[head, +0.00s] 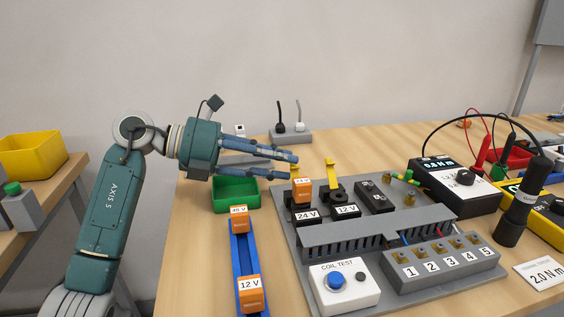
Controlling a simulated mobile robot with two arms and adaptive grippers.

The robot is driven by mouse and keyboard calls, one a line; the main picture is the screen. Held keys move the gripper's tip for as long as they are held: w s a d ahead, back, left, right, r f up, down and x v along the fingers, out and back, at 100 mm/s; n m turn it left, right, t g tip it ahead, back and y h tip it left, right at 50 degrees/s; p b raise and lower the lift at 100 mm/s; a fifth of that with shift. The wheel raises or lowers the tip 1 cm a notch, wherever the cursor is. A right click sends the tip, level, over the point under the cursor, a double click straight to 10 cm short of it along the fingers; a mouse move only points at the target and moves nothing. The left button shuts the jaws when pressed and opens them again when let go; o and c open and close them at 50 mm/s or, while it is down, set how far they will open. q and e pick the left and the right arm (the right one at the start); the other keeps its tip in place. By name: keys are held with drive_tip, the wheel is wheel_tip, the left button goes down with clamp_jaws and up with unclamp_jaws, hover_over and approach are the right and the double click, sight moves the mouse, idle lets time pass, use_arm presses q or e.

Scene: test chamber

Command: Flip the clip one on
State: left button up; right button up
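A yellow clip (331,174) stands upright at the back of the black socket labelled 12 V (346,203) on the grey panel. An orange block (302,188) sits in the neighbouring socket labelled 24 V (306,215). A third black socket (376,198) is to the right. My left gripper (294,166) reaches in from the left, above and behind the green bin. Its bluish fingers are apart with nothing between them, and their tips end short of the yellow clip, to its left. My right gripper is not in view.
Orange blocks marked 48 V (239,220) and 12 V (250,294) stand on a blue rail (242,262). A green bin (236,194) is below my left gripper. A coil test box (345,285) and numbered terminals (440,262) are in front; a torque meter (455,187) is right.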

use_arm(q)
drive_tip(key=shift+w+d+f, duration=0.1)
drive_tip(key=shift+d, duration=0.25)
